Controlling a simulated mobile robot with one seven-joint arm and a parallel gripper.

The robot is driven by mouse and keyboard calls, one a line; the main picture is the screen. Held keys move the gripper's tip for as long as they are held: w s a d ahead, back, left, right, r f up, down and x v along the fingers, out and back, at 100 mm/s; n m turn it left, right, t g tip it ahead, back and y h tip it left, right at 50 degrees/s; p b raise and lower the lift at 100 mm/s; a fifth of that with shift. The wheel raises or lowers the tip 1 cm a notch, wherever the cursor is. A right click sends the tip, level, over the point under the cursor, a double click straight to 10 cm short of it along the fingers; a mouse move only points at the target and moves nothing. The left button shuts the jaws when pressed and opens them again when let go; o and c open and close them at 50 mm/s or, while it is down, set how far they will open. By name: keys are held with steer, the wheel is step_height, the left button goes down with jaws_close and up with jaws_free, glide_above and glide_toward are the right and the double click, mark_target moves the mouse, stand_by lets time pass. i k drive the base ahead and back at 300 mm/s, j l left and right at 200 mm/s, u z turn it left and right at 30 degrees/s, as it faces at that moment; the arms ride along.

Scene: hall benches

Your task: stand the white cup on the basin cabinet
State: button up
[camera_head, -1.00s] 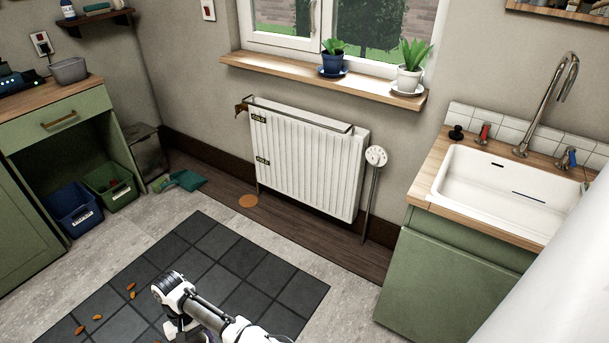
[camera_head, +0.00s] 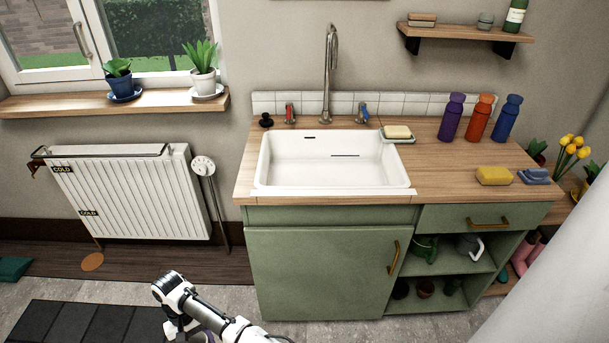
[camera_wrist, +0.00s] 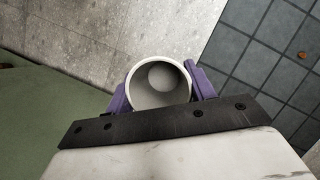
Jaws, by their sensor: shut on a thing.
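The white cup (camera_wrist: 160,70) shows in the wrist view with its open mouth facing the camera. My gripper (camera_wrist: 160,88) is shut on it, one purple finger on each side. In the head view my gripper (camera_head: 180,328) is low at the bottom edge, in front of the cabinet, and the cup is hidden there. The basin cabinet (camera_head: 320,265) is green with a wooden top (camera_head: 445,165). A white basin (camera_head: 330,187) is set into the top's left part.
On the top stand a purple bottle (camera_head: 451,118), an orange bottle (camera_head: 480,117) and a blue bottle (camera_head: 507,119). A soap dish (camera_head: 398,137), yellow sponge (camera_head: 493,176) and blue cloth (camera_head: 534,176) lie there too. The wood between basin and sponge is clear. A radiator (camera_head: 130,195) is at left.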

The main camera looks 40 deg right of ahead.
mark_target(433, 166)
steer(key=j+z, duration=0.1)
steer(key=z, duration=1)
steer(key=k+l, duration=0.05)
